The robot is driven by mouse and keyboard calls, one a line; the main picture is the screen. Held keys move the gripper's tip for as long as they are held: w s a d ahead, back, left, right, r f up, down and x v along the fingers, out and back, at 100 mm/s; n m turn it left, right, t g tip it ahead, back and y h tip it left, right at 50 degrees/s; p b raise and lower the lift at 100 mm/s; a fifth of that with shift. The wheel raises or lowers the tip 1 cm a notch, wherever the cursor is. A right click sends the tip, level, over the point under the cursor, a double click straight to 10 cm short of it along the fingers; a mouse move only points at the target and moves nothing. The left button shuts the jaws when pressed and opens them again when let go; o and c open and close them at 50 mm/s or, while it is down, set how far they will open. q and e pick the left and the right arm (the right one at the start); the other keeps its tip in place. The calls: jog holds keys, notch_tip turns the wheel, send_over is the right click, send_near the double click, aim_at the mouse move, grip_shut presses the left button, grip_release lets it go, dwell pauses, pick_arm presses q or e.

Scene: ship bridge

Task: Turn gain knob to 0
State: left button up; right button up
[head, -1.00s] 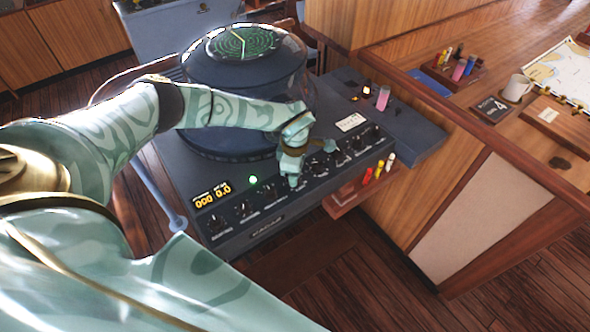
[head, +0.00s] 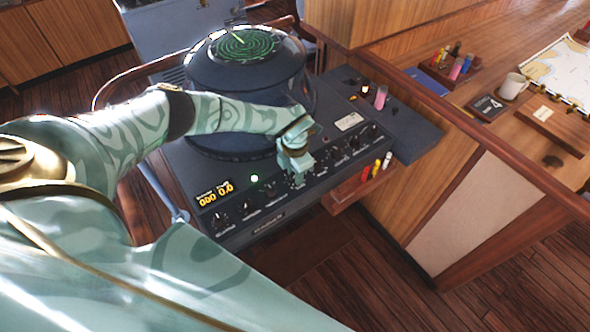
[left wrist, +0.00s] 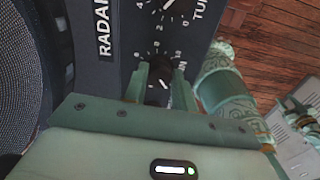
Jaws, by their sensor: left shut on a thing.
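The gain knob (left wrist: 158,72) is a small black knob on the dark radar panel, with white scale marks and a partly covered label ending in "IN" beside it. My left gripper (left wrist: 158,84) is shut on it, one finger on each side. A short white pointer line shows on the knob between the fingers, but I cannot tell which number it meets. In the head view my left gripper (head: 298,178) is at the middle of the knob row and hides the knob.
The radar console (head: 285,222) carries other knobs on both sides of my gripper, an amber display (head: 215,194) and a green lamp (head: 254,178). The domed radar scope (head: 245,75) stands behind my forearm. A shelf with coloured markers (head: 376,168) is at the right.

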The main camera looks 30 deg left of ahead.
pick_arm(q)
jog(key=shift+w+a+r+n, duration=0.1)
jog(key=shift+n, duration=0.4)
jog(key=o, duration=1)
notch_tip(320, 180, up, 16)
jog(key=shift+r, duration=0.1)
